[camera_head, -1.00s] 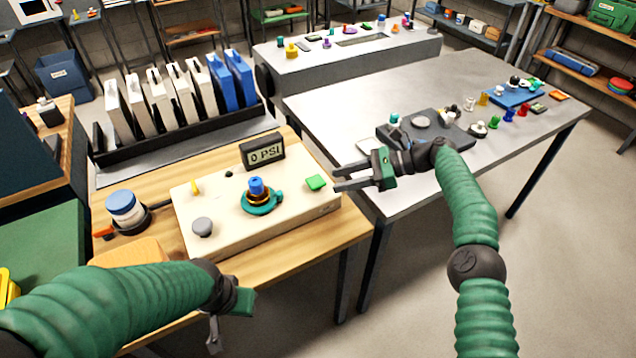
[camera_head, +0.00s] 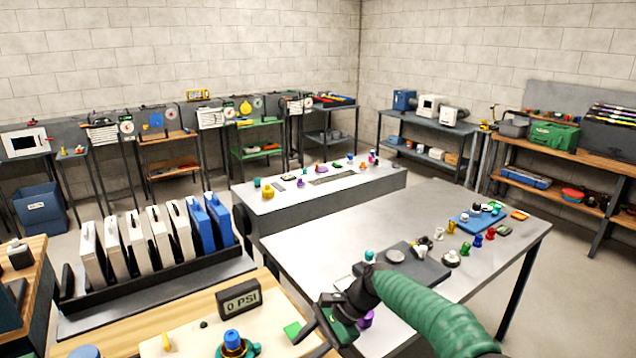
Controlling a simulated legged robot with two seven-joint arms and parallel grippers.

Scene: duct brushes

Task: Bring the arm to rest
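My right arm comes in from the bottom right as a green ribbed sleeve. Its gripper (camera_head: 308,338) hangs over the gap between the wooden bench (camera_head: 215,297) and the grey metal table (camera_head: 345,225). Its dark fingers point left and down, spread apart, with nothing seen between them. They lie near the right end of the cream panel (camera_head: 190,340) in the picture. My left arm and gripper are out of view.
A black rack (camera_head: 150,284) holds several white and blue cases at left. The grey table bears a dark plate (camera_head: 425,268), a blue mat (camera_head: 466,222) and small coloured parts. A further bench (camera_head: 330,200) stands behind. Shelves line the walls. Open floor (camera_head: 578,300) lies at right.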

